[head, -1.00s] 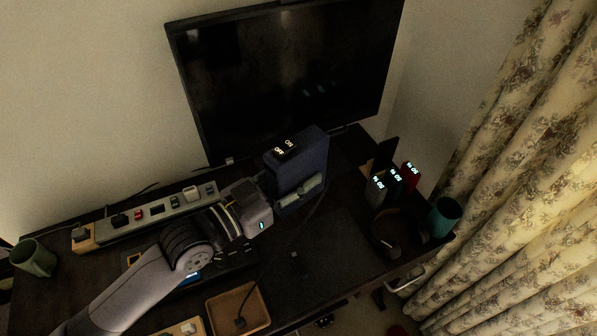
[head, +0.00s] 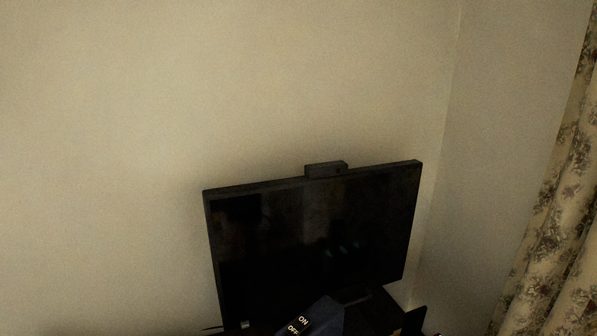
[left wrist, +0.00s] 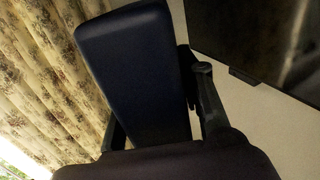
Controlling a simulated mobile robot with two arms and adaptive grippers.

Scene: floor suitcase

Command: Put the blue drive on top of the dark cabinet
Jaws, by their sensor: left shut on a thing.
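The blue drive (head: 325,319) is a dark blue box with an ON/OFF label. Only its top shows at the bottom edge of the head view. In the left wrist view the blue drive (left wrist: 140,70) fills the middle, tilted. My left gripper (left wrist: 160,115) has a finger on each side of it and is shut on it. My left gripper is outside the head view, and my right gripper is in neither view. I cannot make out a dark cabinet in these frames.
A black monitor (head: 320,240) with a small box (head: 326,170) on its top edge stands behind the drive. A black upright item (head: 414,321) shows right of the drive. A floral curtain (head: 553,220) hangs at the right. The wall above the monitor is bare.

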